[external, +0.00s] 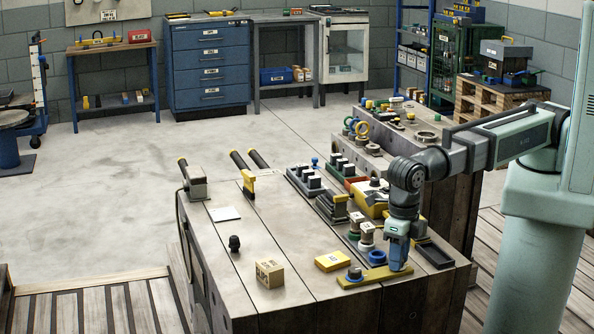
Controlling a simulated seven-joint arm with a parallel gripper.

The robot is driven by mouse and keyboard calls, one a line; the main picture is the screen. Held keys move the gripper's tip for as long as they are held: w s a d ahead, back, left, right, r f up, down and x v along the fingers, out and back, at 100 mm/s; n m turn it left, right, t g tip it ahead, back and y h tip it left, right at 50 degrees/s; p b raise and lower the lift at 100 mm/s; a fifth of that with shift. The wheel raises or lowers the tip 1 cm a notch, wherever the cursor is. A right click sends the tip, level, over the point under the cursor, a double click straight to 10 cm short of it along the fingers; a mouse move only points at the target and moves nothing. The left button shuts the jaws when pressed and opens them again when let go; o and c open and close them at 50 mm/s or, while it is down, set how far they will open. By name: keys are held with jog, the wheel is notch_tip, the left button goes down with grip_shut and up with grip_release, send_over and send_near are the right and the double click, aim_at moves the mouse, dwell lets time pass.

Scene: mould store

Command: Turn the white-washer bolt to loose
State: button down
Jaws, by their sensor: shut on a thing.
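A grey bolt with a pale, whitish washer (367,241) stands upright near the right side of the bench, left of my forearm. A similar bolt with a green washer (354,235) stands just behind it. My gripper (398,267) points down at the bench's front right and appears shut on the right end of a flat yellow bar (376,279). A small grey-and-blue piece (354,273) sits at the bar's left end. My gripper is in front of the white-washer bolt and apart from it. The fingertips and their exact grip are too small to make out.
A blue ring (376,257) lies close behind the bar. A dark tray (434,254) is right of my gripper. A yellow block (332,261) and a tan box (269,273) lie to the left. Black-topped blocks (306,180) stand behind. The bench's left middle is mostly clear.

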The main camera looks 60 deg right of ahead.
jog(key=shift+d+f, duration=0.1)
dwell(0.3)
jog(key=c, duration=0.8)
grip_release()
jog(key=shift+c, duration=0.2)
notch_tip(320, 180, up, 14)
dwell(0.5)
